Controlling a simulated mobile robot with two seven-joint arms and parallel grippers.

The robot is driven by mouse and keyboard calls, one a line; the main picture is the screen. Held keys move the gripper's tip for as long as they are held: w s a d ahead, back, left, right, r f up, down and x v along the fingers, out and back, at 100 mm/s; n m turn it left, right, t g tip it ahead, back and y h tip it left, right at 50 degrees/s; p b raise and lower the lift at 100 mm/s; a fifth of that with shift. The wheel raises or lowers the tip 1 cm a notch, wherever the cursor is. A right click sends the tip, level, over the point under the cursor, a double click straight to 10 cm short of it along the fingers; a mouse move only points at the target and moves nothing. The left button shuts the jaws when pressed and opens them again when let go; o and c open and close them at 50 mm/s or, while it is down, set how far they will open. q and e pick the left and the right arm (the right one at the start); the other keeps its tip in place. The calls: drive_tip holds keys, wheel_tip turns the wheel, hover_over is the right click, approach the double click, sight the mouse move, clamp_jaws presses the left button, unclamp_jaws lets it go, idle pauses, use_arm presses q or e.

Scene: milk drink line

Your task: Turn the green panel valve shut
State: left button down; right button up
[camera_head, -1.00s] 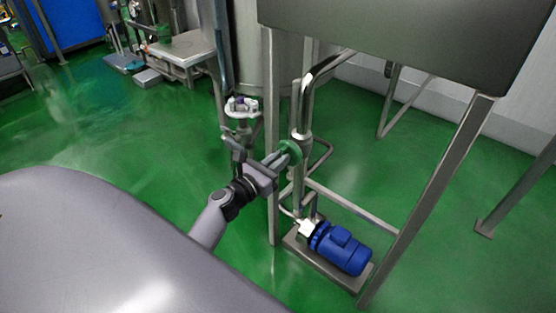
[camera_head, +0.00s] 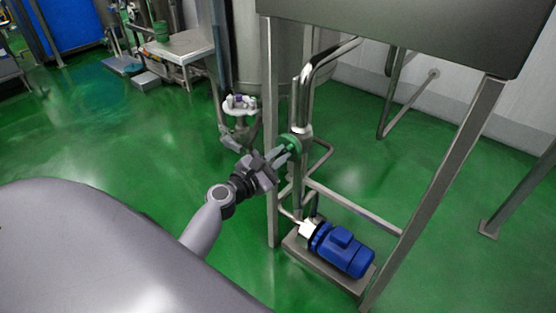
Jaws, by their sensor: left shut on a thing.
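The green valve handwheel (camera_head: 291,142) sits on the upright steel pipe under the panel, right of the frame's left leg. My left gripper (camera_head: 281,154) reaches in from the lower left and is shut on the green valve's rim. The gripper is rolled to a tilt, and its fingers cover part of the wheel. How far the valve is turned cannot be told. My right gripper is not in view.
A blue motor pump (camera_head: 341,249) sits on a base plate below the valve. Steel legs (camera_head: 430,200) frame the pipes. The green floor (camera_head: 110,140) at left is open.

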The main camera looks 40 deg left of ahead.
use_arm(q)
drive_tip(key=shift+d+f+m+b, duration=0.15)
drive_tip(key=shift+m+b, duration=0.75)
drive_tip(key=shift+m, duration=1.7)
drive_tip(key=shift+f+m+b, duration=0.15)
drive_tip(key=shift+m+b, duration=0.7)
drive_tip(key=shift+m, duration=1.75)
drive_tip(key=c, duration=1.1)
unclamp_jaws()
drive_tip(key=shift+c, duration=0.2)
drive_tip(key=shift+s, duration=0.1)
drive_tip(key=s, duration=0.7)
drive_tip(key=shift+a, duration=0.3)
